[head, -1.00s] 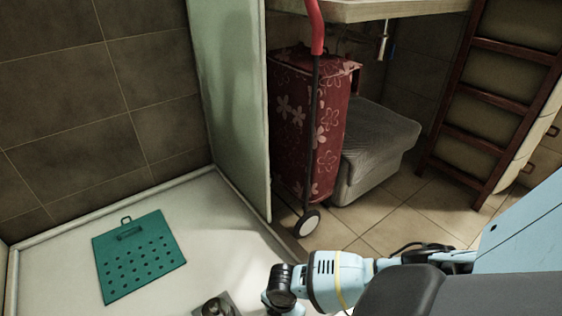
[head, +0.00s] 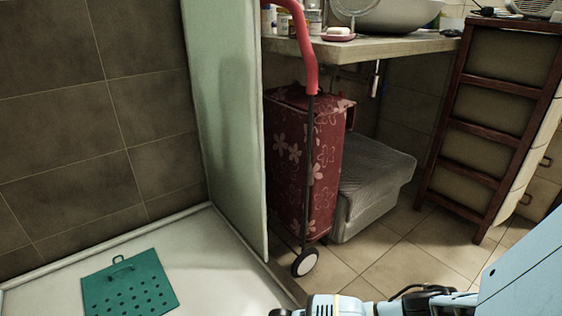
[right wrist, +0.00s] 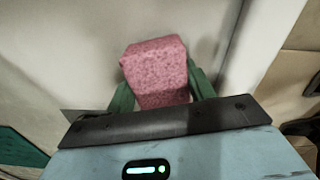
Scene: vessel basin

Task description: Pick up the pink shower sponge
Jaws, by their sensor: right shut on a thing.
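The pink shower sponge (right wrist: 155,60) is a pink speckled block in the right wrist view. My right gripper (right wrist: 159,82) is shut on it, with one green finger on each side. The sponge extends beyond the fingertips, over a pale surface. In the head view, part of my right arm shows at the bottom edge, but its gripper and the sponge are out of frame. My left gripper is not in view.
A teal perforated mat (head: 130,289) lies in the white shower tray (head: 215,262). A glass panel (head: 222,120) borders the tray. Beyond it stand a red flowered trolley (head: 290,165), a grey cushioned seat (head: 370,185), a counter (head: 400,42) and a wooden ladder-like frame (head: 495,88).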

